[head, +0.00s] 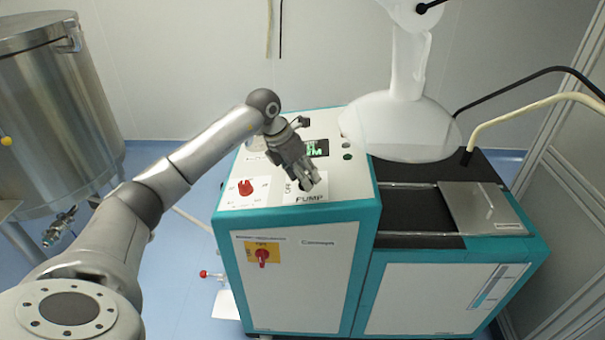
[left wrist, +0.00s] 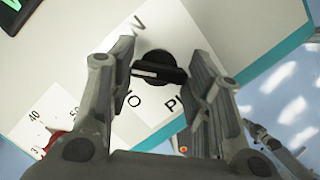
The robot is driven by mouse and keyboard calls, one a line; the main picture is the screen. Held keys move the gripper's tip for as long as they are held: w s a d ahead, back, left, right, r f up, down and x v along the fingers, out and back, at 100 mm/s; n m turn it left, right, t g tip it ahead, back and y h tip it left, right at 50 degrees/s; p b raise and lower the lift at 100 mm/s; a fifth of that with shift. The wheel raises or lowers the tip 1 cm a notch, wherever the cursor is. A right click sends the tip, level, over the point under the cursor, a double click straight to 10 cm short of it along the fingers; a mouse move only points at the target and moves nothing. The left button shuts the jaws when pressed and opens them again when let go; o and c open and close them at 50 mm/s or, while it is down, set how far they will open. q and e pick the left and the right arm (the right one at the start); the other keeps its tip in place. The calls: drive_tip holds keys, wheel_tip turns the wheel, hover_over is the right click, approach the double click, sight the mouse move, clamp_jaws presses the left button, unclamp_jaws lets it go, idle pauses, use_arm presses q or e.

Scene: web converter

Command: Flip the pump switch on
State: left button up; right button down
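The pump switch is a black round knob (left wrist: 160,66) with a raised grip bar and a white mark toward the left of the left wrist view. It sits on a white label plate (head: 314,195) reading PUMP, on the sloped top of the teal and white machine. My left gripper (head: 312,178) is over this plate in the head view and hides most of the knob. In the left wrist view, the fingers of my left gripper (left wrist: 160,52) are apart, one on each side of the knob. I cannot tell whether they touch it. My right gripper is out of view.
A red knob (head: 246,187) on a scale plate is left of the pump plate. A red and yellow switch (head: 262,256) is on the machine's front (head: 300,290). A small green display (head: 317,148) lies behind the gripper. A steel tank (head: 60,110) stands at the left.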

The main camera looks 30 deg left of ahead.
use_arm(q)
drive_tip(key=shift+c, duration=1.1)
drive_tip(key=shift+m, duration=0.3)
drive_tip(key=m+b, duration=0.1)
drive_tip(key=m, duration=0.1)
drive_tip(key=shift+a+m+h, duration=0.1)
drive_tip(key=shift+m+h, duration=0.3)
drive_tip(key=shift+w+m+g+h+b, duration=0.1)
drive_tip(key=shift+m+g+h+b, duration=0.4)
drive_tip(key=shift+m, duration=1.8)
drive_tip(key=shift+r, duration=0.1)
drive_tip(key=o, duration=1)
